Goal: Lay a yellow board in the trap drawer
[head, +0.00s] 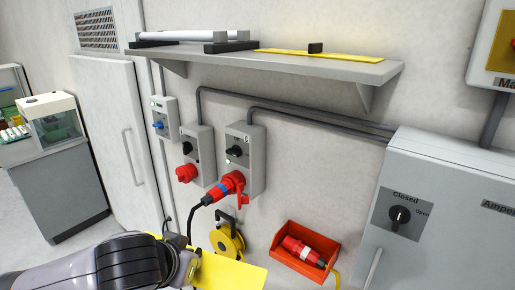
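A flat yellow board (335,56) with a small black knob lies on the wall shelf. Another flat yellow sheet or board (235,276) shows at the bottom, partly behind the end of my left arm and cut off by the frame. My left gripper (188,265) overlaps this yellow piece. Its fingers cannot be made out, so I cannot tell whether it holds the piece. My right gripper is not in view. I cannot make out a trap drawer.
Grey shelf (290,65) also bears a pale bar on black feet (195,37). Below are wall sockets with a red plug (228,184), a yellow reel (227,241) and a red bin (284,258) holding a red connector. A grey cabinet (445,200) stands right.

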